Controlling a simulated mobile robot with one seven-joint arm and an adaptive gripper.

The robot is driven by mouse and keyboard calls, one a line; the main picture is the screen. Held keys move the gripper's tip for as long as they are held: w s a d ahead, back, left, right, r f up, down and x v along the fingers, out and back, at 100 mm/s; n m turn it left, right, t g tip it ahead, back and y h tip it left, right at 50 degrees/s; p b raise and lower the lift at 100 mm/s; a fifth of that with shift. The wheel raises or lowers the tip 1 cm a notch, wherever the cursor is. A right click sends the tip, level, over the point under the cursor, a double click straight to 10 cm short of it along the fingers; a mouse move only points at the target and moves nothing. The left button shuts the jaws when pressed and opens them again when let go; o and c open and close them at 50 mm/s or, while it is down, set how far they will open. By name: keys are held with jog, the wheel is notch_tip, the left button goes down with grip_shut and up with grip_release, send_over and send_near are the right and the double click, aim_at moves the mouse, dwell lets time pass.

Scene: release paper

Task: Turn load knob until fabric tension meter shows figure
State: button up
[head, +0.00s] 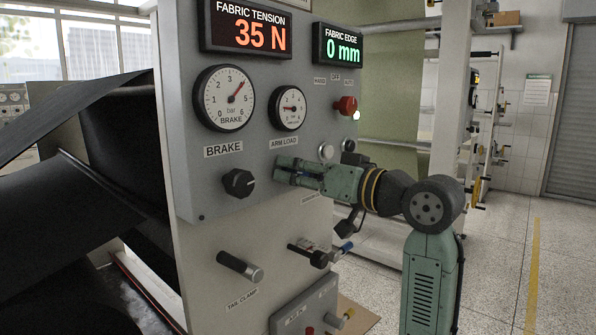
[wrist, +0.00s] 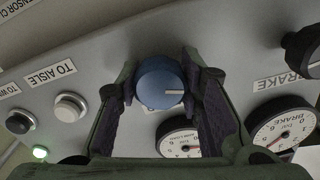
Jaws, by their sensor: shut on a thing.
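The fabric tension meter (head: 249,33) reads 35 N in orange digits. The load knob (wrist: 160,84) is blue, with a white mark pointing right in the wrist view. My gripper (wrist: 160,90) is shut on it, one finger on each side. In the head view my gripper (head: 284,171) reaches the panel below the ARM LOAD label and hides the knob. The arm load gauge (head: 288,108) is above it; part of this gauge (wrist: 178,139) shows in the wrist view.
The black brake knob (head: 238,183) and brake gauge (head: 224,98) are left of my gripper. A red switch (head: 346,105) and push buttons (head: 326,151) are to the right. The tail clamp handle (head: 240,266) juts out below. The fabric edge display (head: 338,46) reads 0 mm.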

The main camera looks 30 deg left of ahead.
jog(key=o, duration=1.2)
jog(key=d, duration=0.4)
jog(key=s+d, duration=0.1)
jog(key=d, duration=0.7)
jog(key=shift+s, duration=0.35)
